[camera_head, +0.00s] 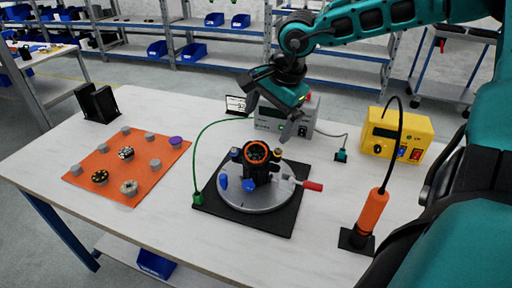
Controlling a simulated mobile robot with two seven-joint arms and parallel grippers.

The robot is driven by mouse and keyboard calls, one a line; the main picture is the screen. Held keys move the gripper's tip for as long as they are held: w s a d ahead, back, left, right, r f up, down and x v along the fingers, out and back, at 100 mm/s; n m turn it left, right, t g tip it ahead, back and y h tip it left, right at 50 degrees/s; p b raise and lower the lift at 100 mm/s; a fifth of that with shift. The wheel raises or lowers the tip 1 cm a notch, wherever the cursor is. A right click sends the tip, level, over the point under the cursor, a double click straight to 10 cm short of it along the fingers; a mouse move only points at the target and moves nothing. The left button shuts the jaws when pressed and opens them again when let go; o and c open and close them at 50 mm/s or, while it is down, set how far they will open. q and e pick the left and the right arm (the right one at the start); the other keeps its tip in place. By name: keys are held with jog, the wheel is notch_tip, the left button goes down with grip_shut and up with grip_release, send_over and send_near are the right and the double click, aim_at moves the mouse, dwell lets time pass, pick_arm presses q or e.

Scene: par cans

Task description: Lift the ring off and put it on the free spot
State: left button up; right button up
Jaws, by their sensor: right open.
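A black round housing (257,173) stands upright on a grey round fixture (262,203) on a black base plate. An orange-rimmed ring (256,152) sits on its top. My right gripper (270,119) is open and empty, above and slightly behind the ring, pointing down and apart from it. An orange mat (103,162) at the left carries several grey posts; some look bare, such as the near left one (76,170). Others carry a purple cap (175,141), a black-and-gold part (99,177) and a pale ring-shaped part (129,188). My left gripper is not in view.
A red-handled lever (313,186) sticks out right of the fixture. An orange screwdriver (372,212) stands in a holder with a cable to a yellow box (397,137). A grey box (270,125) stands behind the gripper. Black holders (97,103) stand at the back left.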

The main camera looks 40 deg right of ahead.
send_over(257, 150)
jog(key=s, duration=0.2)
notch_tip(257, 150, down, 6)
jog(key=shift+f+b, duration=0.1)
jog(key=shift+b, duration=0.3)
jog(key=shift+x, duration=2.65)
jog(key=shift+w+f, duration=0.4)
jog(key=shift+f, duration=0.05)
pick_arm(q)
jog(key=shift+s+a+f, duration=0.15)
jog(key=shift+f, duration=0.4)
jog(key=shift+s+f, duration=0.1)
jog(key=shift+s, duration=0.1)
pick_arm(e)
jog(key=c, duration=1.1)
jog(key=shift+r, duration=0.1)
